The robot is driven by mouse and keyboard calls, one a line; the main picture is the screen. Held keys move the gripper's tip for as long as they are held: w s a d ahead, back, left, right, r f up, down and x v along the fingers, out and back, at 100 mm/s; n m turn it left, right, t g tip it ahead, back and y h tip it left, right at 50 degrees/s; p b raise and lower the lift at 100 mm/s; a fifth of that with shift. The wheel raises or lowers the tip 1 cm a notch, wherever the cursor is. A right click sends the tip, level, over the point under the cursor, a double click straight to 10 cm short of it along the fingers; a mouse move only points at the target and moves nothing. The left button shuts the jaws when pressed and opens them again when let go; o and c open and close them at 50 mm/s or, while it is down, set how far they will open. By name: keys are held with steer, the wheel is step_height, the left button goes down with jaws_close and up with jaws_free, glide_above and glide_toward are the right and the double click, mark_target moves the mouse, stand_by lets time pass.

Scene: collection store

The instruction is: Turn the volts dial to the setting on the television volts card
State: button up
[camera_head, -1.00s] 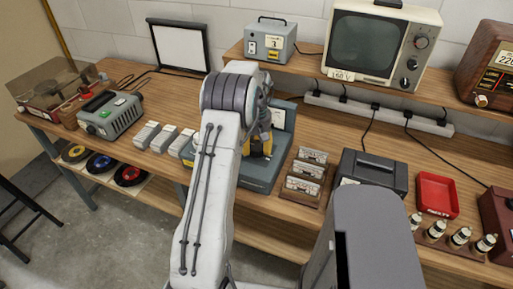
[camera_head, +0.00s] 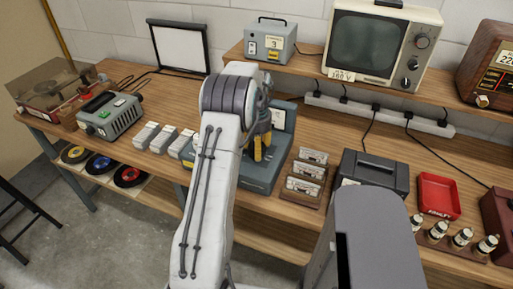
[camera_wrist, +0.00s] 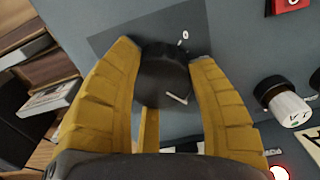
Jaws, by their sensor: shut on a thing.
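The volts dial (camera_wrist: 163,78) appears as a black round knob between my yellow fingers in the wrist view. A white line shows on its face, and a white "0" is printed on the panel just beyond it. My gripper (camera_wrist: 164,54) is shut on this knob, one finger on each side. In the head view my gripper (camera_head: 262,150) is at the blue-grey test unit (camera_head: 284,123), partly behind my arm, and the dial is hidden there. The television (camera_head: 366,43) stands on the raised shelf; its volts card (camera_head: 341,75) appears to read 160 V.
In the wrist view, a white-and-black knob (camera_wrist: 285,100) and a lit red lamp (camera_wrist: 279,172) sit to the right of the dial. Cassettes in a rack (camera_head: 305,178), a dark box (camera_head: 372,174) and a red tray (camera_head: 438,195) stand right of the unit.

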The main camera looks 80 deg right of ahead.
steer(key=m, duration=0.6)
steer(key=shift+a+f, duration=0.1)
steer(key=shift+f, duration=0.05)
steer(key=m, duration=0.7)
stand_by(0.4)
steer(key=o, duration=1.2)
steer(key=shift+o, duration=0.2)
steer(key=shift+r, duration=0.2)
step_height(320, 180, up, 12)
steer(key=shift+f, duration=0.1)
stand_by(0.5)
